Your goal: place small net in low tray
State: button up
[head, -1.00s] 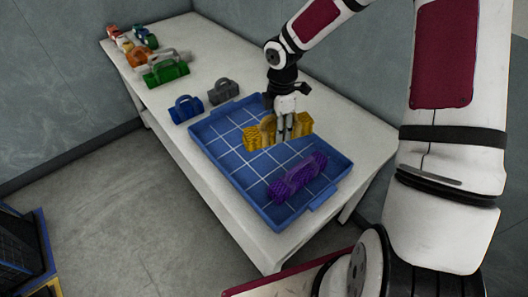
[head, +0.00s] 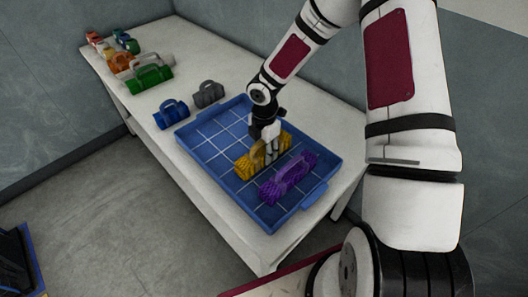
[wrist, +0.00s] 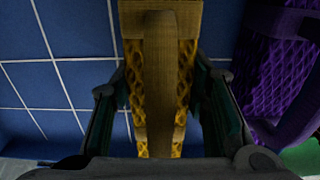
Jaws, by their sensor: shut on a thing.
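A yellow net bundle (head: 250,162) with a handle is in the blue low tray (head: 187,138), beside a purple net bundle (head: 289,178). My gripper (head: 271,158) is shut on the yellow net from above. In the wrist view the yellow net (wrist: 186,75) lies between the two fingers, with its tan handle running up the middle. The purple net (wrist: 275,85) is to its right, close but apart. The yellow net looks at or very near the tray floor; whether it touches cannot be told.
A blue bundle (head: 171,115) and a grey bundle (head: 208,95) stand on the white table (head: 225,70) behind the tray. A green bundle (head: 150,78) and several others sit farther back. The tray's left and far parts are clear.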

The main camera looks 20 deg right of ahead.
jog(key=shift+f, duration=0.5)
jog(key=shift+f, duration=0.15)
jog(key=o, duration=1.3)
